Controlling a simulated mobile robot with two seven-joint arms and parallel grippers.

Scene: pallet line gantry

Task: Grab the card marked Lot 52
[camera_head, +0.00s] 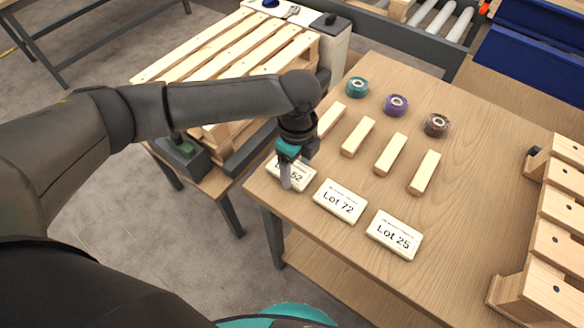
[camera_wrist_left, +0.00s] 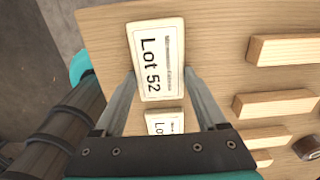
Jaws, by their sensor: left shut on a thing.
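The white card marked Lot 52 (camera_head: 302,181) is at the near left edge of the wooden table (camera_head: 460,260), partly hidden by my left gripper (camera_head: 287,184) in the head view. In the left wrist view the card (camera_wrist_left: 157,50) shows its label plainly, with one finger of my left gripper (camera_wrist_left: 160,76) on each long side. The gripper is shut on this card. The card looks flat at the tabletop; I cannot tell if it is slightly raised. My right gripper is not in view.
The cards Lot 72 (camera_head: 341,201) and Lot 25 (camera_head: 394,235) lie to the right. Several wooden blocks (camera_head: 390,154) and three tape rolls, teal (camera_head: 357,86), purple (camera_head: 396,105) and brown (camera_head: 436,125), sit behind. A slatted pallet (camera_head: 225,55) stands left, another slatted wooden piece (camera_head: 556,240) right.

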